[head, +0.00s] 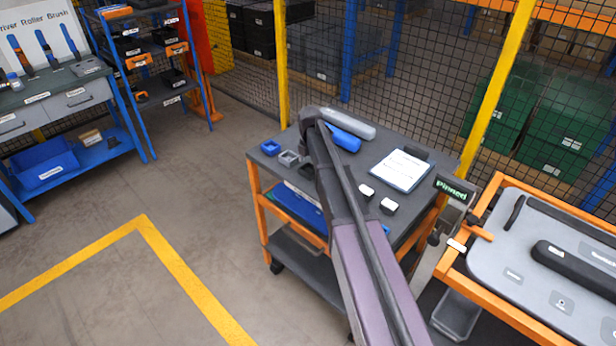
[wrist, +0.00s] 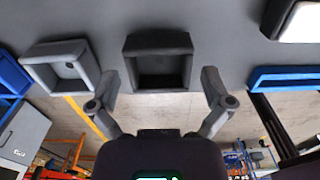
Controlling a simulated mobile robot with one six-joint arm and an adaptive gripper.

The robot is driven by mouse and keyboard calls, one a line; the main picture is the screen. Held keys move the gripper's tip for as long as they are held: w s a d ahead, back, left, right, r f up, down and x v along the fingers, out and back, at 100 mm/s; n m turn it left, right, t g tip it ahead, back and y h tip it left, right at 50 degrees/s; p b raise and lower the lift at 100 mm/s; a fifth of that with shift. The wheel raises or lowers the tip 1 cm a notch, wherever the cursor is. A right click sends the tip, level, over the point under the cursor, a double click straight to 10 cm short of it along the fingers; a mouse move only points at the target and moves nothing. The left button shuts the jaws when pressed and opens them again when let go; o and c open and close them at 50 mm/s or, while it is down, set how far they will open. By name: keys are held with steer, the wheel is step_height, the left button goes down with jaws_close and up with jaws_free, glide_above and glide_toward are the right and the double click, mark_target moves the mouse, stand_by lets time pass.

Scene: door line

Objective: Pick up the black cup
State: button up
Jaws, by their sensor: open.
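The black cup (wrist: 158,45) is a square, open-topped holder on the dark grey cart top, in the upper middle of the wrist view. My gripper (wrist: 160,88) is open, with one finger low on each side of the cup and nothing held. The fingertips are near the cup's lower edge; I cannot tell whether they touch it. A grey cup (wrist: 62,65) stands just left of the black one, and a blue cup (wrist: 12,82) is farther left.
The cart top (head: 340,165) also holds a blue cylinder (head: 342,138), a grey rounded case (head: 348,124), a white sheet (head: 401,170) and two white-and-black blocks (head: 388,206). A mesh fence (head: 385,80) stands behind. A grey tray table (head: 520,270) is at right. Open floor lies left.

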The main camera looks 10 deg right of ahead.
steer(key=shift+f+b, duration=0.75)
steer(key=shift+f, duration=0.25)
steer(key=c, duration=0.9)
